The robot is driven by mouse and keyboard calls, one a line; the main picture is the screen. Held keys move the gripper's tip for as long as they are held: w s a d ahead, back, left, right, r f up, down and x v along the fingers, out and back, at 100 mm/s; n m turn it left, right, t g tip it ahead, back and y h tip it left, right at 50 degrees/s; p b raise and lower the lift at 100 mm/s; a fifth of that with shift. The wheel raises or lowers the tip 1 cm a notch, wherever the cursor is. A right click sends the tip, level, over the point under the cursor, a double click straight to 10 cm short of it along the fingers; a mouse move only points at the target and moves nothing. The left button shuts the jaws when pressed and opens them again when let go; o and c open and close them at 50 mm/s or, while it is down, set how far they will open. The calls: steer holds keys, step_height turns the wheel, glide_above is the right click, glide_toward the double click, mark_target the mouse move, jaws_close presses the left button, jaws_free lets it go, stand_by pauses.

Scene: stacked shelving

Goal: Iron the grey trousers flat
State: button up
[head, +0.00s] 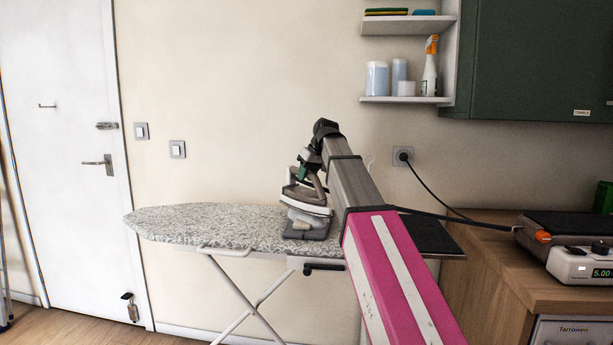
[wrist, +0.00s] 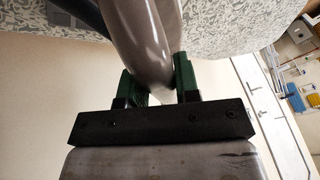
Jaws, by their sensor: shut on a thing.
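The iron (head: 308,197), grey and white, is at the right part of the ironing board (head: 190,222). It sits tilted on or just above a dark grey rest (head: 305,228); I cannot tell whether they touch. My gripper (head: 308,172) is shut on the iron's handle. In the wrist view the green fingers of my gripper (wrist: 160,83) stand on both sides of the grey-brown handle (wrist: 140,40). The board has a grey and white patterned cover. I see no grey trousers on the visible part of the board; my arm hides some of its right end.
A wooden counter (head: 490,225) at the right holds a device with a display (head: 585,262). A black cord (head: 435,188) runs from the wall socket (head: 403,157). Shelves (head: 405,99) and a green cabinet (head: 545,60) hang above. The board's left part is clear.

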steer(key=shift+f, duration=1.4)
steer(key=shift+s, duration=0.1)
